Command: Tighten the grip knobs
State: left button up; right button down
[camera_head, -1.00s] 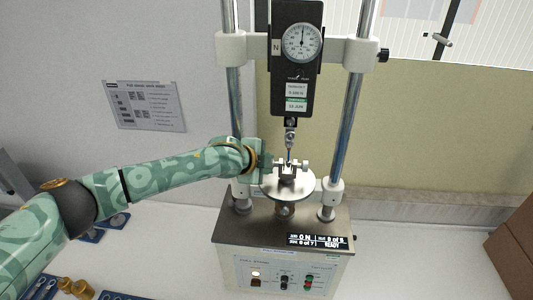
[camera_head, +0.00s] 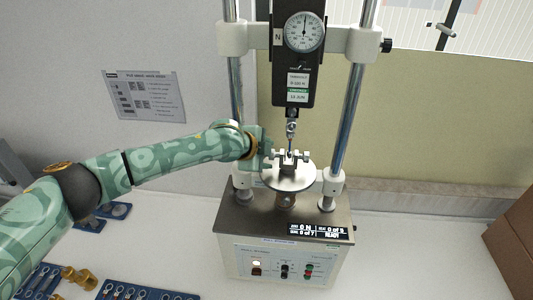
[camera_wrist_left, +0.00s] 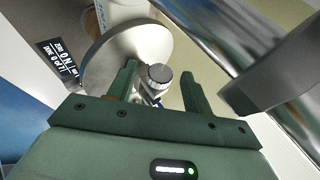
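The test stand's grip (camera_head: 288,160) sits on a round metal plate (camera_head: 289,178) under the gauge, with small knobs on its sides. One grip knob (camera_wrist_left: 159,73), a round grey cap, shows end-on in the left wrist view. My left gripper (camera_head: 271,154) is at the left side of the grip. In the left wrist view my left gripper (camera_wrist_left: 159,68) is open, its two fingers standing on either side of the knob with gaps showing. Whether the fingertips reach as deep as the knob I cannot tell. My right gripper is not in view.
A dial gauge (camera_head: 304,32) hangs above the grip between two steel columns (camera_head: 347,130). The base (camera_head: 285,255) has a display and buttons. Blue trays with metal parts (camera_head: 150,293) lie front left. Brown boxes (camera_head: 510,245) stand at right.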

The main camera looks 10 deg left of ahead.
pick_arm(q)
jog(key=shift+r, duration=0.1)
jog(key=shift+s+r, duration=0.1)
jog(key=shift+s, duration=0.05)
jog(key=b+v, duration=0.2)
jog(key=v, duration=1.3)
jog(key=shift+s+a+r, duration=0.2)
jog(key=shift+s+r, duration=0.05)
jog(key=shift+r, duration=0.05)
jog(key=s+d+f+h+b, duration=0.1)
jog(key=s+d+f+b, duration=0.2)
jog(key=f+b, duration=0.65)
jog(key=s+d+f+h+b, duration=0.15)
jog(key=f+b, duration=0.45)
jog(key=f, duration=0.6)
jog(key=a+r+m+t+b, duration=0.2)
jog(key=a+r+m+t, duration=0.15)
jog(key=r+t, duration=0.55)
jog(key=shift+n+g+y, duration=0.35)
jog(key=shift+n+g, duration=0.1)
jog(key=shift+g, duration=0.05)
jog(key=x, duration=1.6)
jog(key=shift+w+a+r, duration=0.15)
jog(key=shift+r, duration=0.15)
